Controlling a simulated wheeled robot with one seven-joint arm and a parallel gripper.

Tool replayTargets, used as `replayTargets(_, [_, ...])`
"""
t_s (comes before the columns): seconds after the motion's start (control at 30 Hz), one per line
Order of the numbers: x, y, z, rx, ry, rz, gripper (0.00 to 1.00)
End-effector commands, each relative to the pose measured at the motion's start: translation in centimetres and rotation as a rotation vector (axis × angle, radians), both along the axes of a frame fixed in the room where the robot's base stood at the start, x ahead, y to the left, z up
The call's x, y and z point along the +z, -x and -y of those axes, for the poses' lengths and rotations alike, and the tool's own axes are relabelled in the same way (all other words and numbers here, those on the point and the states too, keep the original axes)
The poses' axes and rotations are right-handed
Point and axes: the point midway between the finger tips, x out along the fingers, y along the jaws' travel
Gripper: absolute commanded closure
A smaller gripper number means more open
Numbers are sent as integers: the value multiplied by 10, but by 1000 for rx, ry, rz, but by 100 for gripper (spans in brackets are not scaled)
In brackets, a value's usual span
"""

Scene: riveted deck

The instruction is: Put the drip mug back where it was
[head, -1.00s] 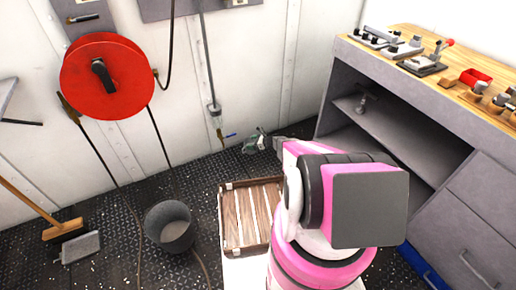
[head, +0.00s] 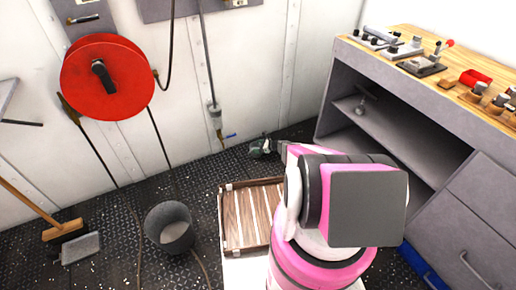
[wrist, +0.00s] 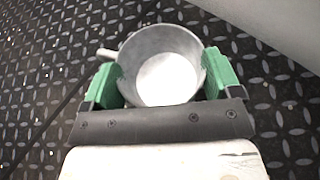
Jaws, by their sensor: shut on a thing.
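The grey mug (wrist: 160,50), pale inside, sits between the green fingers of my gripper (wrist: 163,78) in the wrist view. The fingers are shut on its two sides, and its handle (wrist: 107,54) points left. I look down into the mug; no contents can be made out. In the head view my gripper (head: 262,148) is past the far end of my arm, low near the back wall, to the right of a pipe with a blue-handled tap (head: 217,125). The mug is too small there to tell clearly, and its gap to the floor cannot be judged.
A slatted wooden crate (head: 224,222) stands on the dark deck in front, with a grey bucket (head: 170,230) to its left. A grey workbench (head: 385,120) with open shelves stands at right. A red hose reel (head: 125,75) hangs on the wall. Deck below the tap looks clear.

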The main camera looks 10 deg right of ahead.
Motion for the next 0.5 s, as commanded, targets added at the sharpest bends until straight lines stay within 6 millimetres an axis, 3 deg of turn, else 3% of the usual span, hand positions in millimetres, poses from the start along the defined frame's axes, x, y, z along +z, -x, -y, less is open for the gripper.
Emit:
replayTargets(0.17, [-3, 0, 0, 0, 0, -1, 62])
replayTargets(0.2, [-4, 0, 0, 0, 0, -1, 13])
replayTargets(0.23, [-3, 0, 0, 0, 0, 0, 3])
replayTargets(0.5, [-2, 0, 0, 0, 0, 0, 0])
